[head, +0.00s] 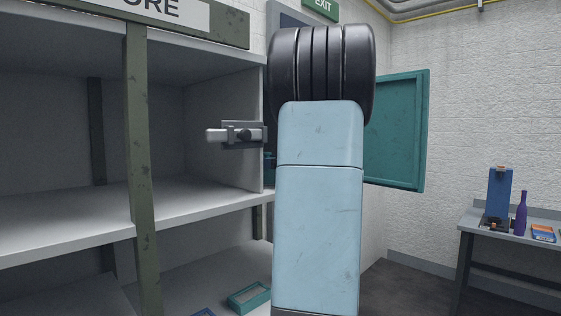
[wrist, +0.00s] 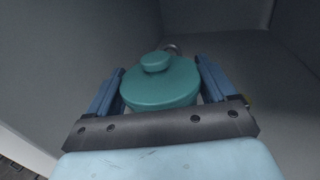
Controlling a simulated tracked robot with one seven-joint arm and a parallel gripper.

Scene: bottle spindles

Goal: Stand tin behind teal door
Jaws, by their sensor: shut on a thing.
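A teal round tin (wrist: 160,88) with a knobbed lid is between my gripper's blue fingers (wrist: 160,70) in the wrist view. My gripper is shut on it. Grey walls and a grey surface surround it there; whether the tin's base touches that surface is hidden. In the head view the teal door (head: 398,130) stands open, to the right of my light blue arm. My arm hides the gripper, the tin and most of the opening beside the door.
Grey shelving (head: 60,215) with an olive post (head: 142,170) fills the left. A metal latch (head: 236,135) sticks out by my arm. A teal tray (head: 249,298) lies low down. A bench (head: 480,225) at right holds a blue machine (head: 498,195) and a purple bottle (head: 520,213).

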